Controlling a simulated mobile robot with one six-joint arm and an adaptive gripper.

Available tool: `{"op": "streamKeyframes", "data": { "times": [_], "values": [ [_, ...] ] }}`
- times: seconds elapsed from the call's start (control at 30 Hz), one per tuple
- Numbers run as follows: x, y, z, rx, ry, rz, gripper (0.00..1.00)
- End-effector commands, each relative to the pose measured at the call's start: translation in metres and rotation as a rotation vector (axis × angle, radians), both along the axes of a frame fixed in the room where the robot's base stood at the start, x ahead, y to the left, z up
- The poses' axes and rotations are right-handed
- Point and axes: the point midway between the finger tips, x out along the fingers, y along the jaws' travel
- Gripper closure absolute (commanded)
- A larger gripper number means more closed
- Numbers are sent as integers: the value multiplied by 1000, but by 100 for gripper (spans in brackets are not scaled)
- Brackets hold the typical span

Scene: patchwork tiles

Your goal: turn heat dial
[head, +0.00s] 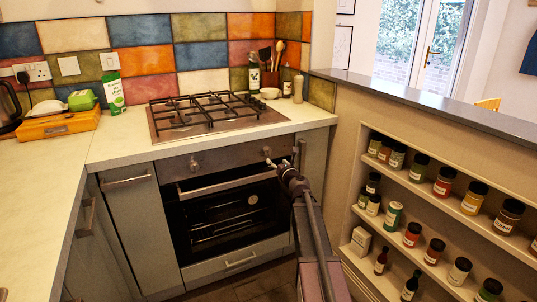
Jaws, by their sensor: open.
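The oven's dark control panel (225,160) is under the hob and carries two round dials. The left dial (194,167) is in clear view. The right dial (266,151) is near the panel's right end, just above my gripper's tip. Which of them is the heat dial I cannot tell from here. My gripper (271,163) is open, with its tip in front of the panel close to the right dial. It is too small to tell whether the fingers touch the dial or stand around it.
The oven handle (226,184) runs just below the panel, over the dark oven front. A gas hob (215,114) is above on the worktop (124,142). A shelf wall with several jars (446,182) stands to the right of my arm.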

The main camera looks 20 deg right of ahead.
Motion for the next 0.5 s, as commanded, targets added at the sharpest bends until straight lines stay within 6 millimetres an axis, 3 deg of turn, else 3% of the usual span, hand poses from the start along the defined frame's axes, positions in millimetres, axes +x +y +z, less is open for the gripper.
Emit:
{"op": "streamKeyframes", "data": {
  "times": [0.2, 0.5],
  "values": [
    [38, -2, 0, 0, 0, 0, 14],
    [76, -2, 0, 0, 0, 0, 14]
  ]
}}
